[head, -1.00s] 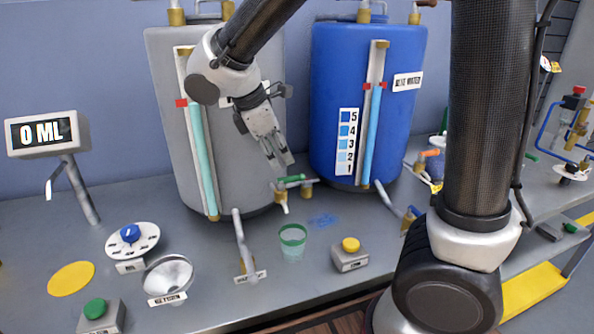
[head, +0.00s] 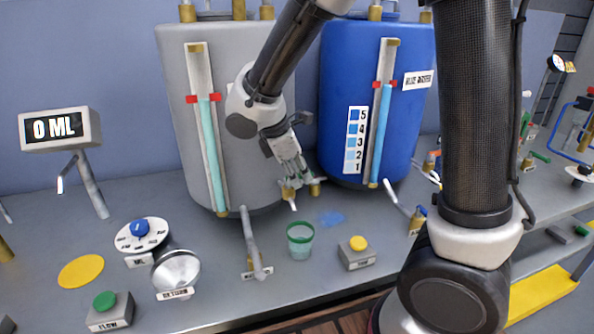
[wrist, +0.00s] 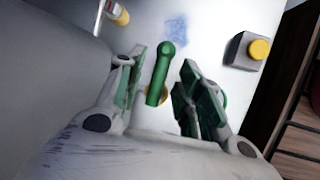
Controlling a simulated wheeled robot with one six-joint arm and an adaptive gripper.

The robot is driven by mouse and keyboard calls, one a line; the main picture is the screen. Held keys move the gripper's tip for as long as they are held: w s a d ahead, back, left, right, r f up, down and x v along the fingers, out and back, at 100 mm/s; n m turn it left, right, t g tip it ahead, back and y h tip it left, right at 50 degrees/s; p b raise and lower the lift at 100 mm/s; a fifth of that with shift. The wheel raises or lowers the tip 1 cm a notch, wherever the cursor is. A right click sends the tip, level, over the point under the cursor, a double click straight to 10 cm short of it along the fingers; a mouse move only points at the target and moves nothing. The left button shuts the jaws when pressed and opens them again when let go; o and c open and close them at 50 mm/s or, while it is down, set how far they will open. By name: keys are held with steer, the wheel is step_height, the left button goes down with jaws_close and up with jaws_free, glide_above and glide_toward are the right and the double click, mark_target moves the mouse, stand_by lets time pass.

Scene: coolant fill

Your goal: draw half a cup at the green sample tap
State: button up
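The green sample tap has a green lever handle (wrist: 160,72) and sits low on the front of the grey tank (head: 240,120). My gripper (wrist: 162,62) is open, with one finger on each side of the handle and gaps visible in the wrist view. In the head view my gripper (head: 291,176) is down at the tap and hides much of the handle. A clear cup with a green rim (head: 300,241) stands upright on the bench, in front of the tap's spout (head: 293,204). I cannot tell whether it holds liquid. The display (head: 58,127) reads 0 ML.
A blue tank (head: 340,70) stands to the right. A yellow-button box (head: 357,254) is right of the cup. A metal pipe (head: 252,245) is left of it. A funnel (head: 177,270), a dial (head: 141,235) and a green-button box (head: 108,312) stand at the left.

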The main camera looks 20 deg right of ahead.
jaws_close()
steer(key=m, duration=0.1)
steer(key=m+g, duration=0.1)
steer(key=shift+s+m, duration=0.2)
steer(key=shift+m, duration=0.1)
steer(key=shift+o, duration=1.1)
jaws_free()
steer(key=shift+a+r, duration=0.1)
steer(key=v, duration=1.1)
steer(key=shift+a+r, duration=0.3)
